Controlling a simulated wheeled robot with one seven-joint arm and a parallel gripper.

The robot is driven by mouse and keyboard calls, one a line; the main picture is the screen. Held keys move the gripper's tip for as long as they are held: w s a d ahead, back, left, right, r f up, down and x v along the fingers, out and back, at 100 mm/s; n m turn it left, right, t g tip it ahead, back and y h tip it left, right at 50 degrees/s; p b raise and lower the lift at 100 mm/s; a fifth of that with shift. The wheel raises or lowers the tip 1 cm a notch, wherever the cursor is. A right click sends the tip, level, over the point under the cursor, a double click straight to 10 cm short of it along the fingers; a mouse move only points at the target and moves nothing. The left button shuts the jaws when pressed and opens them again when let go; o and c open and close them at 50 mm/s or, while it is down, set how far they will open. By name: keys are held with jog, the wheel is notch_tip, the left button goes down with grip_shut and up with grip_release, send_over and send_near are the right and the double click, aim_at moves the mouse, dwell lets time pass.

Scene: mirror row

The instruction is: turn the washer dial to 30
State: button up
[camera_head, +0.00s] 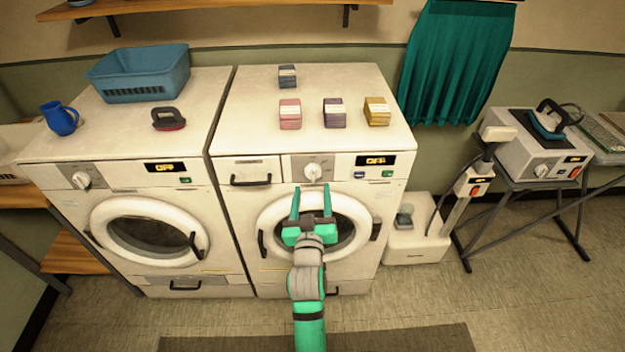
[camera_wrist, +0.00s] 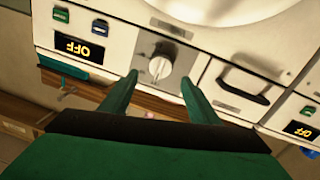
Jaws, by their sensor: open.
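The dial (camera_head: 313,172) is a round white knob on the front panel of the right-hand white front-loading machine (camera_head: 240,110). A small drawer is left of it and a display (camera_head: 376,160) reading OFF is right of it. My gripper (camera_head: 311,188) is open and empty, its green fingers pointing at the dial from the front. The wrist view is upside down. There the dial (camera_wrist: 160,67) shows between the tips of my gripper (camera_wrist: 159,80), with a gap on each side. No contact is visible. The marks around the dial are too small to read.
The drawer handle (camera_head: 250,181) sticks out left of the dial. A second machine with its own dial (camera_head: 82,180) stands to the left. Several small boxes, including a yellow one (camera_head: 377,111), stand on top. Floor to the right holds a vacuum-like appliance (camera_head: 420,240).

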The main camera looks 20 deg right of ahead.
aim_at(313, 176)
jog(key=x, duration=0.6)
jog(key=shift+a+r, duration=0.1)
jog(key=c, duration=1.1)
